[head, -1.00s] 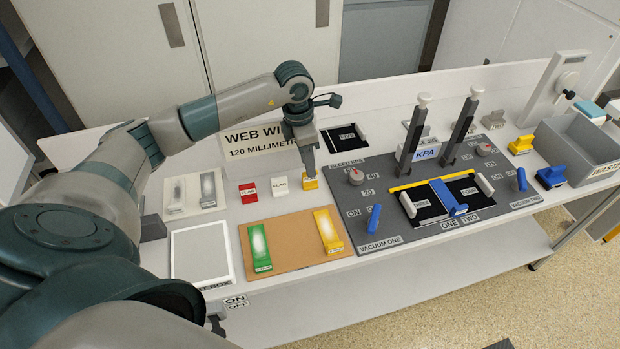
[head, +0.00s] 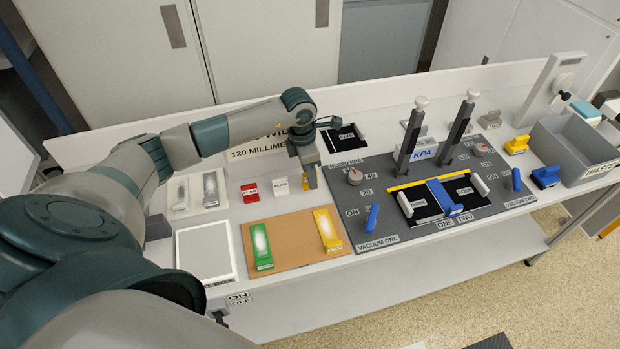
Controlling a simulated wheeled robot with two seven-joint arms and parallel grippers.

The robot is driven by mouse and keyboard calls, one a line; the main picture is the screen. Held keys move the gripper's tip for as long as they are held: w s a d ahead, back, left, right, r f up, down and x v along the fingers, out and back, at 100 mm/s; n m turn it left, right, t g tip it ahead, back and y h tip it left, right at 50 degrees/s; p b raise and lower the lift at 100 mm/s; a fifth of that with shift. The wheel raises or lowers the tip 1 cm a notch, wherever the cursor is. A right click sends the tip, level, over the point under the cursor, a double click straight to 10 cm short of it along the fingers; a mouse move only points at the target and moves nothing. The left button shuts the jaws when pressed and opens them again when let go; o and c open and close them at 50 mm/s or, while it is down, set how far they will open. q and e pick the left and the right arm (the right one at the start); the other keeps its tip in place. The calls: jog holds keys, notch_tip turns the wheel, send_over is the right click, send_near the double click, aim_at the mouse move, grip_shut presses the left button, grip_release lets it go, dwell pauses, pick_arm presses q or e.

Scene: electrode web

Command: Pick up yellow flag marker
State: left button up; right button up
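The yellow flag marker (head: 305,184) stands at the right end of a short row, beside a white flag marker (head: 280,187) and a red flag marker (head: 250,191). My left gripper (head: 311,182) points down right at the yellow marker and hides most of it; only a sliver of yellow shows beside the fingers. The fingers overlap in this view, so I cannot tell their opening or whether they touch the marker. My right gripper is out of view.
A brown board (head: 293,242) with a green and a yellow piece lies in front. A dark panel (head: 400,225) with knobs, blue levers and two upright posts stands to the right. A grey waste bin (head: 572,150) is at the far right.

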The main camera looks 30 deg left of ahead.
pick_arm(q)
jog(key=shift+c, duration=0.3)
grip_shut()
jog(key=shift+r, duration=0.15)
jog(key=shift+r+b, duration=0.55)
notch_tip(320, 180, up, 2)
jog(key=shift+r+b, duration=0.2)
jog(key=shift+b, duration=0.65)
jog(key=w+d+r+b, duration=0.5)
jog(key=w+r, duration=0.2)
jog(key=w, duration=0.3)
jog(key=shift+w+d+r, duration=0.15)
jog(key=shift+w, duration=0.05)
